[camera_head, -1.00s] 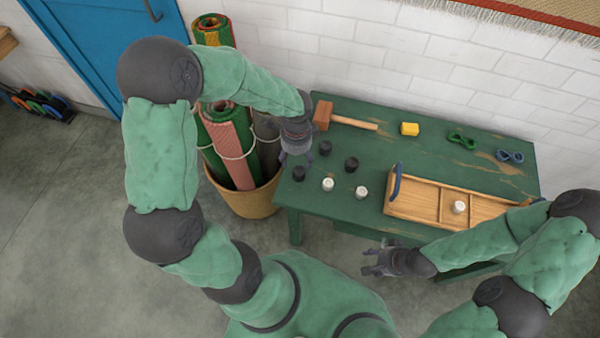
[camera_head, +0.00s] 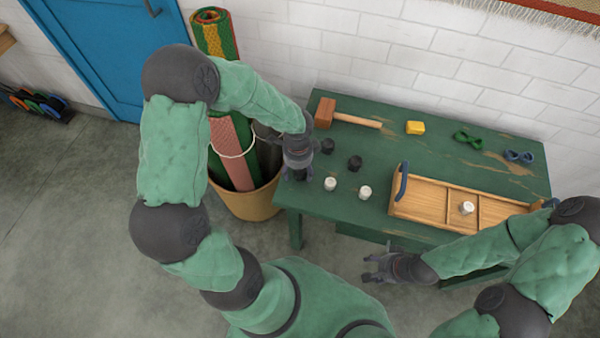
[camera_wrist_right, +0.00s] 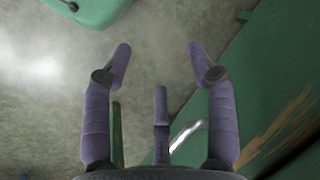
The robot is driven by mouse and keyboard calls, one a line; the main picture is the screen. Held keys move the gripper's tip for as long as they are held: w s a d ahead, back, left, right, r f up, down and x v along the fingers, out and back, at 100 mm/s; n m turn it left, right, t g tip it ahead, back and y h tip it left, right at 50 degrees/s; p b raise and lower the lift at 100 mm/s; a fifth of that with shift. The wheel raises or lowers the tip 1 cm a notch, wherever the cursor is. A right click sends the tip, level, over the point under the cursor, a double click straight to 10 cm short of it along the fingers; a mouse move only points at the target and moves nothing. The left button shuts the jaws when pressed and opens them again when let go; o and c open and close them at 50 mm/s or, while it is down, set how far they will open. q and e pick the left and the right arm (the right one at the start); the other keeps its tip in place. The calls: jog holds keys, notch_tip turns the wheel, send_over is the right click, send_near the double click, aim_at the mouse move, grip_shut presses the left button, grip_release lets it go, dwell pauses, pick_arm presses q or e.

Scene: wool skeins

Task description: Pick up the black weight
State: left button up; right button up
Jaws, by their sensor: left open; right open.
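Two black weights, one (camera_head: 327,146) and another (camera_head: 354,163), stand on the left part of the green table (camera_head: 440,165). My left gripper (camera_head: 297,173) points down at the table's left edge, left of these two weights. It is open and covers the spot where a third black weight stood in the earlier head view; whether it touches that weight is hidden. My right gripper (camera_head: 370,270) is open and empty in front of the table's front edge. Its spread fingers show in the right wrist view (camera_wrist_right: 158,55), over bare floor.
White weights (camera_head: 330,184) (camera_head: 365,192) stand close in front of the black ones. A wooden tray (camera_head: 424,208) holds another white weight (camera_head: 467,208). A mallet (camera_head: 350,120), yellow block (camera_head: 415,128), green item (camera_head: 467,139) and blue item (camera_head: 519,156) lie further back. A basket (camera_head: 250,204) stands left.

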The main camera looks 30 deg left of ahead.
pick_arm(q)
grip_shut()
jog(key=shift+r, duration=0.1)
